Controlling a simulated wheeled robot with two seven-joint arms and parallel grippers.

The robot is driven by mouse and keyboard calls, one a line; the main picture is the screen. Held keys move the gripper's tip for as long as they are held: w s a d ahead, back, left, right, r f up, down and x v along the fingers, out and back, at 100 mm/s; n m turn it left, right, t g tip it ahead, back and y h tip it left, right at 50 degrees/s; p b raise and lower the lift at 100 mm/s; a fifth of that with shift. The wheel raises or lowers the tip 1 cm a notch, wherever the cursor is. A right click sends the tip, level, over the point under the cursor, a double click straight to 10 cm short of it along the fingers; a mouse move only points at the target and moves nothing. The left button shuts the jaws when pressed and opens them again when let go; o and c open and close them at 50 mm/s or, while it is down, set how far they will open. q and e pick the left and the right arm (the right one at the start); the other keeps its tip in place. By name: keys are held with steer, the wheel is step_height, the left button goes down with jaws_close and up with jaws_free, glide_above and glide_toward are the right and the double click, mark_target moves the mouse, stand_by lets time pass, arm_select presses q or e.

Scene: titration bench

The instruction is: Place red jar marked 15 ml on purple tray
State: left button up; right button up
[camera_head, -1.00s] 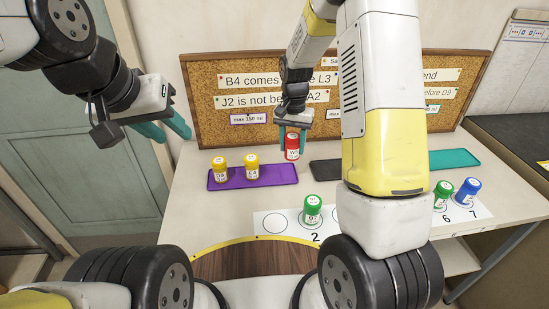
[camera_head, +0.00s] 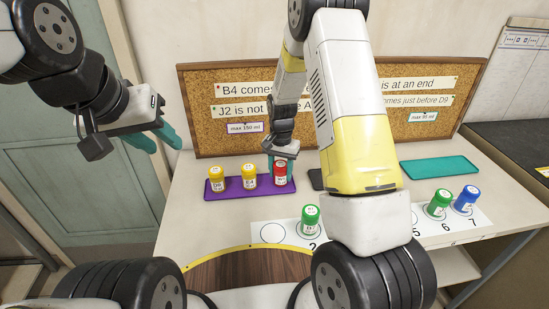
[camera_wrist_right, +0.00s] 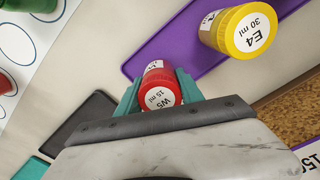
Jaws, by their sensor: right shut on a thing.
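The red jar (camera_head: 280,174) is at the right end of the purple tray (camera_head: 231,193), beside two yellow jars. In the right wrist view the red jar (camera_wrist_right: 160,90) reads "W5 15 ml". My right gripper (camera_wrist_right: 161,92) is shut on it, with a teal finger on each side. In the head view my right gripper (camera_head: 280,160) comes down on the jar from above. The jar looks upright and at tray level; whether its base touches the tray is hard to tell. My left gripper (camera_head: 160,140) is open and empty at the upper left.
Yellow jars (camera_head: 217,179) and (camera_head: 249,176) stand on the tray; the nearer one in the wrist view reads "E4 30 ml" (camera_wrist_right: 240,32). A black tray (camera_head: 316,179) and a teal tray (camera_head: 440,168) lie to the right. Green and blue jars stand on the numbered white strip (camera_head: 268,238).

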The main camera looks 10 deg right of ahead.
steer(key=shift+f, duration=0.15)
steer(key=o, duration=1.3)
steer(key=shift+o, duration=0.2)
